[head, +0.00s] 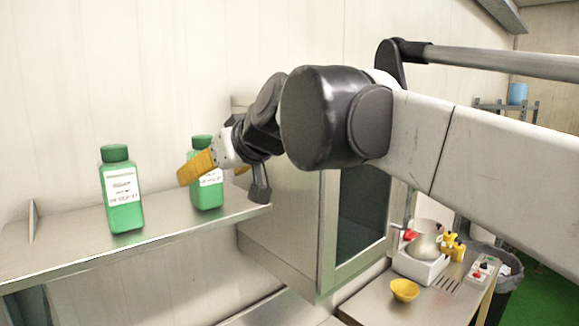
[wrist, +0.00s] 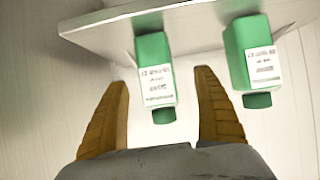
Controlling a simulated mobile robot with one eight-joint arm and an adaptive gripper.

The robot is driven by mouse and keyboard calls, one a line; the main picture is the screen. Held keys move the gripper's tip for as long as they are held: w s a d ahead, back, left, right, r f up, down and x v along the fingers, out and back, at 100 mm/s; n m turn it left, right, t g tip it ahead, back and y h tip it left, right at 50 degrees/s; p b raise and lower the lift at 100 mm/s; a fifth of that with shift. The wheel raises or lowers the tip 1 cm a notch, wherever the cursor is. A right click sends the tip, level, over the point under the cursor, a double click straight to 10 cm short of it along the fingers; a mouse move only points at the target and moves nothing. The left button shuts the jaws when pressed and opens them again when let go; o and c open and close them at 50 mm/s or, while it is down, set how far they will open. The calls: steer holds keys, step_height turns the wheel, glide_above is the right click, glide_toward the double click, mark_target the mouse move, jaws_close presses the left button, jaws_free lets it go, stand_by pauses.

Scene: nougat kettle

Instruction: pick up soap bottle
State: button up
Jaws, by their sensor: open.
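Two green soap bottles with white labels stand upright on a metal shelf (head: 75,256). The right bottle (head: 208,196) is partly covered by my gripper (head: 212,175). The left bottle (head: 123,205) stands clear of it. My gripper is open, with one orange finger across the right bottle's front. The wrist view is upside down, with the caps pointing down. There the right bottle shows between the spread fingers (wrist: 162,82) as the left-hand one (wrist: 153,62). No contact shows, and I cannot tell how deep it sits between them. The other bottle (wrist: 252,55) lies outside the right-hand finger.
A metal cabinet (head: 285,215) with a dark glass door adjoins the shelf's right end. A lower counter at right holds a yellow bowl (head: 404,290), a kettle (head: 424,246) and small yellow bottles (head: 453,246). A wall runs behind the shelf. The shelf's left part is mostly free.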

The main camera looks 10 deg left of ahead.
mark_target(205, 180)
steer(key=shift+w+a+f, duration=0.45)
steer(key=shift+w, duration=0.25)
steer(key=p+x, duration=0.1)
steer(key=x, duration=0.4)
steer(key=shift+s+d+r, duration=0.15)
steer(key=shift+d, duration=0.1)
steer(key=shift+c, duration=0.3)
steer(key=c, duration=1.5)
